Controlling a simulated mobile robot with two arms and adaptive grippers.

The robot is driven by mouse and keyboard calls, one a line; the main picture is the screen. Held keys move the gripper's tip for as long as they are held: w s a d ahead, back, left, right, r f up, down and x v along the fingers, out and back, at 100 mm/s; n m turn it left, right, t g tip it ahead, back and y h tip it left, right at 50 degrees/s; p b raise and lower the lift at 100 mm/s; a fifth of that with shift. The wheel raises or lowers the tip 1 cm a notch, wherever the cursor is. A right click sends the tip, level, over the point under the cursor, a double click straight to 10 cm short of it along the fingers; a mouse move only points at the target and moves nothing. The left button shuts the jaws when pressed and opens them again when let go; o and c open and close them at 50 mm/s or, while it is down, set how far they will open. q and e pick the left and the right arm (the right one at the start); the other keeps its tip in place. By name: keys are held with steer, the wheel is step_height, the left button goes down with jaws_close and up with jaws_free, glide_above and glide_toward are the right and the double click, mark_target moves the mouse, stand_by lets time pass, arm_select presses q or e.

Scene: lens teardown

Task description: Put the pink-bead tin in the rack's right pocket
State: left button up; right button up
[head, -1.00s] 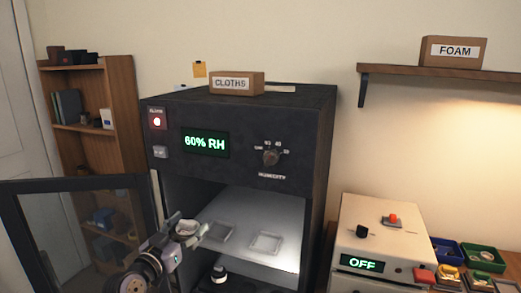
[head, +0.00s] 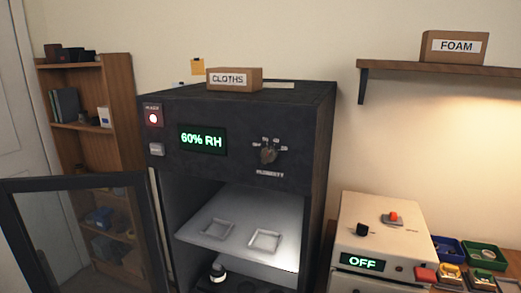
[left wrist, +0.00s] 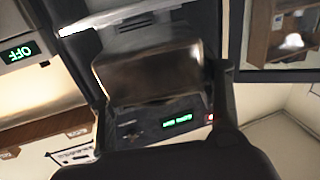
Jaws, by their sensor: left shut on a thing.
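In the head view, the open cabinet holds a pale rack shelf (head: 243,240) with two square raised frames. The left pocket (head: 218,229) and the right pocket (head: 265,240) both look empty. My left gripper is outside the head view. In the left wrist view, which is upside down, a dark part of my left gripper (left wrist: 222,95) shows close up. Beside it is a large, blurred, brownish metallic shape (left wrist: 150,75), which looks like the tin held in the shut jaws. No pink beads can be made out. My right gripper is not in view.
The cabinet's glass door (head: 85,235) stands open at the left. A dark round item with a pale top (head: 218,271) sits below the shelf. A box reading CLOTHS (head: 235,79) is on the cabinet. A beige machine reading OFF (head: 375,235) stands at the right.

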arm_select(q)
steer(key=s+a+r+n+y, duration=0.1)
steer(key=s+a+y, duration=0.1)
steer(key=s, duration=0.5)
steer(key=shift+s+r, duration=0.25)
steer(key=shift+r, duration=0.15)
